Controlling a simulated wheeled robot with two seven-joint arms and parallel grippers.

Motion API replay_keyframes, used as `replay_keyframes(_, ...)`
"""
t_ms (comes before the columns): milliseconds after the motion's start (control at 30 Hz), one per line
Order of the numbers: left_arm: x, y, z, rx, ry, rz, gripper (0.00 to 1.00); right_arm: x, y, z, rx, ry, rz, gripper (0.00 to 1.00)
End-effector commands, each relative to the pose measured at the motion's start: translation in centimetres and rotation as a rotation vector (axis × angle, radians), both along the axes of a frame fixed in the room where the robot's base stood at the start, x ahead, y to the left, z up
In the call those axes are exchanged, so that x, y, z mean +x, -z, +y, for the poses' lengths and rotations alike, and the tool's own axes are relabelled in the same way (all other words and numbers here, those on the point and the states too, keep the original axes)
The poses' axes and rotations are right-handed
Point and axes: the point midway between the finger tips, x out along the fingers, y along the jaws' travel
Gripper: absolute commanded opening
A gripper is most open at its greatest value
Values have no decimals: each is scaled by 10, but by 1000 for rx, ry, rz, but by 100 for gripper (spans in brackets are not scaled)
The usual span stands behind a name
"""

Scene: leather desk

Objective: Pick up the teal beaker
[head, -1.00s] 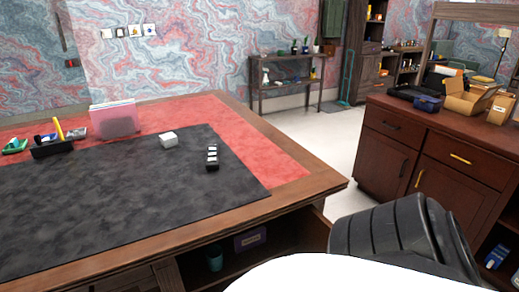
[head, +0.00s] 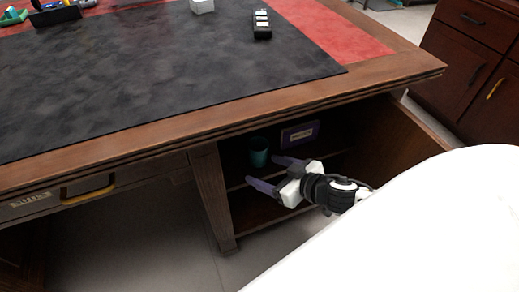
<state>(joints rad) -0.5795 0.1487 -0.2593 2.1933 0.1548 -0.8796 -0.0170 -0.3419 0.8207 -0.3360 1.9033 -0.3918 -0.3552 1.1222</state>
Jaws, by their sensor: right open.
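The teal beaker (head: 259,151) stands upright on a shelf inside the open compartment under the desk, near its left wall. My right gripper (head: 269,173) is open and empty at the front of the compartment. Its two purple-grey fingers point left, one just right of and below the beaker, the other lower and nearer. The gripper appears apart from the beaker. My left gripper is not in view.
A purple box (head: 299,135) with a label stands on the shelf right of the beaker. The desk (head: 160,133) edge overhangs the compartment. An open door panel (head: 400,140) stands at right. A drawer with a brass handle (head: 88,193) is at left.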

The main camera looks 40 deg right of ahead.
Motion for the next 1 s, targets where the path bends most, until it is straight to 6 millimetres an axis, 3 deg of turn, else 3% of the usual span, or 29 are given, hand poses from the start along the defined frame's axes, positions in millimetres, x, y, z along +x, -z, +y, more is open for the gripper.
replay_keyframes(33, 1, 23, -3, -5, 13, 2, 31, 14, 15, -15, -12, -5, -28, 71)
replay_keyframes(300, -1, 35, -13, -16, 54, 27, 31, 45, 1, -49, 10, -1, -89, 71)
replay_keyframes(733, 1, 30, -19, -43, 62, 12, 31, 84, 12, -46, 20, 4, -94, 71)
replay_keyframes(1000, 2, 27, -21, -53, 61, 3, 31, 95, 18, -45, 17, 3, -91, 71)
